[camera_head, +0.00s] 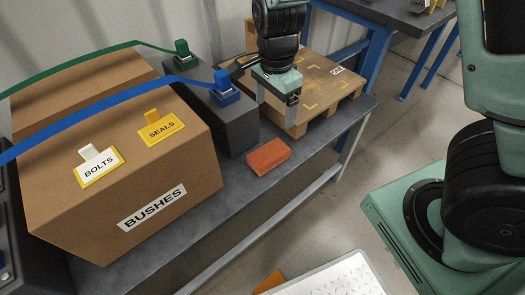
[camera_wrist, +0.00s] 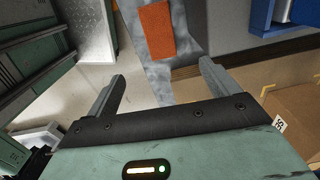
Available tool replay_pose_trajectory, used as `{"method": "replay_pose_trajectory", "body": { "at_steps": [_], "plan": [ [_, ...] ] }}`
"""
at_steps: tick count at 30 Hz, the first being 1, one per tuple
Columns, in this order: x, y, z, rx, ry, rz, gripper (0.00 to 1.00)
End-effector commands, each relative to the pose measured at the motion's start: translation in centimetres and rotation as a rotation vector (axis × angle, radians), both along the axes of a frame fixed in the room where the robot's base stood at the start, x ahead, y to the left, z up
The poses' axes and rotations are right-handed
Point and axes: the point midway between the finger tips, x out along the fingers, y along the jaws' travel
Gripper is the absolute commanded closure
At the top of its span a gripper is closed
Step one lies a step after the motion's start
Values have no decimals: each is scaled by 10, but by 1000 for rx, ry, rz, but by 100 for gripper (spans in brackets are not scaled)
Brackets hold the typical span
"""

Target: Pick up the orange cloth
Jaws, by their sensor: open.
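The orange cloth (camera_head: 268,157) is a folded block lying flat on the grey bench, near its front edge. In the wrist view the cloth (camera_wrist: 157,29) shows at the top middle, beyond my fingertips. My gripper (camera_head: 276,97) is open and empty. In the head view it hangs above the bench by the wooden pallet, behind and above the cloth and apart from it. In the wrist view the two fingers of my gripper (camera_wrist: 163,72) are spread wide with nothing between them.
A cardboard box marked BUSHES (camera_head: 110,195) stands left of the cloth. A dark block with a blue coupler (camera_head: 228,120) stands just behind the cloth. The wooden pallet (camera_head: 318,84) lies at the bench's right end. Bare bench (camera_head: 225,190) lies left of the cloth.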

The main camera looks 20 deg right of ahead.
Motion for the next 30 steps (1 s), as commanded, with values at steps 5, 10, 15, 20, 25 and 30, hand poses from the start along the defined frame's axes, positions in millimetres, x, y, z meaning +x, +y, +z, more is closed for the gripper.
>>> {"method": "replay_pose_trajectory", "body": {
  "at_steps": [5,10,15,20,25,30],
  "plan": [
    [-1,-1,-37,-1,5,-1,13],
    [-1,0,-73,-1,4,0,13],
    [-1,0,-103,0,4,1,13],
    [-1,1,-115,0,2,1,13],
    [-1,3,-123,0,2,3,13],
    [-3,9,-147,0,4,4,13]
  ]
}}
